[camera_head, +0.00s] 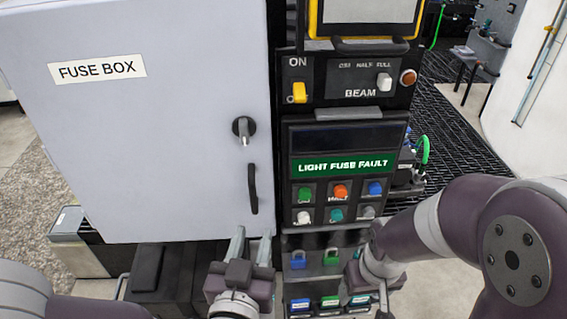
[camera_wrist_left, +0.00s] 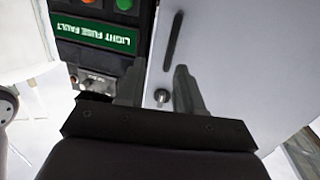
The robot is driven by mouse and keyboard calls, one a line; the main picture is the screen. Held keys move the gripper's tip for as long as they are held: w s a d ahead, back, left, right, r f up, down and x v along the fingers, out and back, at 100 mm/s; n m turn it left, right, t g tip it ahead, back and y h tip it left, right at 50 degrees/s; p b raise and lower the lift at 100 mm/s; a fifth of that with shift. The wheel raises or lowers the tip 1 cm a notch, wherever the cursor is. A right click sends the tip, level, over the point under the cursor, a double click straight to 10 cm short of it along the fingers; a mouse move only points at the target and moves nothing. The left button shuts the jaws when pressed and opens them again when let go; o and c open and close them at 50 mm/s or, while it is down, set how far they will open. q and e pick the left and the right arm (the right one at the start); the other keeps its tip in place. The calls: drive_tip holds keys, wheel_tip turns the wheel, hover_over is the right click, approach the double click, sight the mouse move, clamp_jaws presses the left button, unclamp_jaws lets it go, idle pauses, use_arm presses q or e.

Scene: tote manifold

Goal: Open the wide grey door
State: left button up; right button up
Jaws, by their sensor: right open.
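The wide grey door (camera_head: 150,180), labelled FUSE BOX, looks shut. It has a round black latch with a silver key or knob (camera_head: 243,130) and a black vertical handle (camera_head: 253,188) near its right edge. My left gripper (camera_head: 252,240) is just below the handle, fingers apart and empty. In the left wrist view the door shows upside down, with the handle (camera_wrist_left: 173,37) ahead and the silver knob (camera_wrist_left: 161,96) seen between the open fingers (camera_wrist_left: 158,88). My right gripper (camera_head: 372,285) is low by the panel's right side, its fingers mostly hidden.
A black control panel (camera_head: 345,135) with a green LIGHT FUSE FAULT sign and several coloured buttons stands right of the door. Padlocks (camera_head: 299,260) hang below it. A grey box (camera_head: 75,240) sits at lower left. Open floor lies left of the door.

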sight(252, 195)
use_arm(q)
drive_tip(key=shift+t, duration=0.3)
drive_tip(key=b+x, duration=0.2)
drive_tip(key=b, duration=0.1)
drive_tip(key=a+b+x, duration=0.1)
drive_tip(key=b+x, duration=0.1)
drive_tip(key=b, duration=0.1)
drive_tip(key=b+x, duration=0.3)
drive_tip(key=shift+w+a+r, duration=0.2)
drive_tip(key=shift+w+r, duration=0.05)
drive_tip(key=shift+r, duration=0.15)
drive_tip(key=shift+w+r, duration=0.15)
drive_tip(key=shift+w, duration=0.85)
drive_tip(key=shift+w+a+r, duration=0.1)
drive_tip(key=shift+w, duration=0.25)
drive_tip(key=shift+w+d, duration=0.35)
drive_tip(key=shift+s+a, duration=0.15)
clamp_jaws()
use_arm(e)
wheel_tip(252, 195, down, 9)
drive_tip(key=s+a, duration=0.1)
drive_tip(key=a, duration=0.1)
drive_tip(key=shift+s, duration=0.4)
